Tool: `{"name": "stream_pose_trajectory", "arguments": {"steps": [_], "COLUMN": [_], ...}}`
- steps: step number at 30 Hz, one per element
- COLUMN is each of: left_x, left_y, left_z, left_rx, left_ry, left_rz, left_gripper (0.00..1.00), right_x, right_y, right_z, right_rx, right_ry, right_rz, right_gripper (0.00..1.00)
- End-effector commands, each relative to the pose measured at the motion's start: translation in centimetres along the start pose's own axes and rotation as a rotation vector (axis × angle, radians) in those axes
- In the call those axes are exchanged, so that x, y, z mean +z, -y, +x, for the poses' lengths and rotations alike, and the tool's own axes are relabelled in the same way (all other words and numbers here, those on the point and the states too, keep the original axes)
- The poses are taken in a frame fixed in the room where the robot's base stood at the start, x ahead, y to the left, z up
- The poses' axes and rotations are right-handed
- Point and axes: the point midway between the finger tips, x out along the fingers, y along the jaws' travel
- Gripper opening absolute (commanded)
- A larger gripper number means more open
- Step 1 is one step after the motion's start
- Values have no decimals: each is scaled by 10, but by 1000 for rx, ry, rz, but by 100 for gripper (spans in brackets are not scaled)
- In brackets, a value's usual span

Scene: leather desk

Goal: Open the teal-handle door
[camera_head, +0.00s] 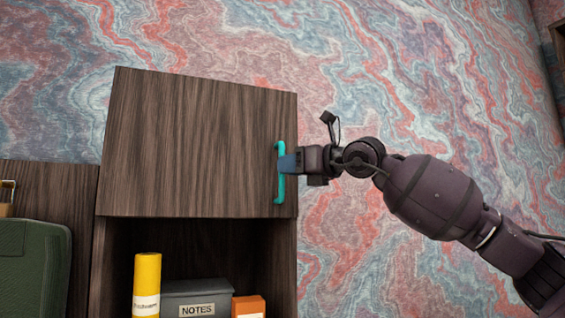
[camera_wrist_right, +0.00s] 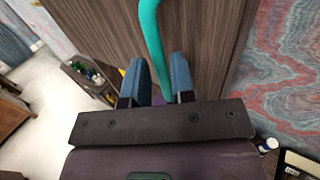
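The door (camera_head: 195,145) is a dark wood-grain panel on the upper part of a cabinet, and it looks closed. Its teal handle (camera_head: 280,190) is a vertical bar near the door's right edge. My right gripper (camera_head: 286,163) reaches in from the right with its blue fingers at the handle's middle. In the right wrist view, the handle (camera_wrist_right: 151,30) runs down between the two blue fingers (camera_wrist_right: 158,78). The fingers are apart, one on each side of the handle, with a gap showing beside it. My left gripper is in neither view.
Below the door is an open compartment with a yellow cylinder (camera_head: 147,285), a grey NOTES box (camera_head: 195,300) and an orange box (camera_head: 248,306). A green case (camera_head: 35,265) stands at the left. The space before the door looks clear apart from my right arm.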

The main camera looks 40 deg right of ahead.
Motion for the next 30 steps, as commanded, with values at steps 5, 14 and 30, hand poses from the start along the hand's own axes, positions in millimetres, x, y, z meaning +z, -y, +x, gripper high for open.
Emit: {"name": "stream_pose_trajectory", "arguments": {"steps": [5, 14, 30], "left_x": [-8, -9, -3], "left_y": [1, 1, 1], "left_z": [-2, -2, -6], "left_rx": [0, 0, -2], "left_ry": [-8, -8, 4], "left_rz": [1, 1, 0], "left_gripper": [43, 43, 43], "right_x": [2, 0, 0], "right_y": [0, 0, 0], "right_z": [18, 26, 26], "right_rx": [1, -1, -1], "right_ry": [2, 1, 1], "right_rz": [1, 0, 0], "right_gripper": [24, 24, 0]}}
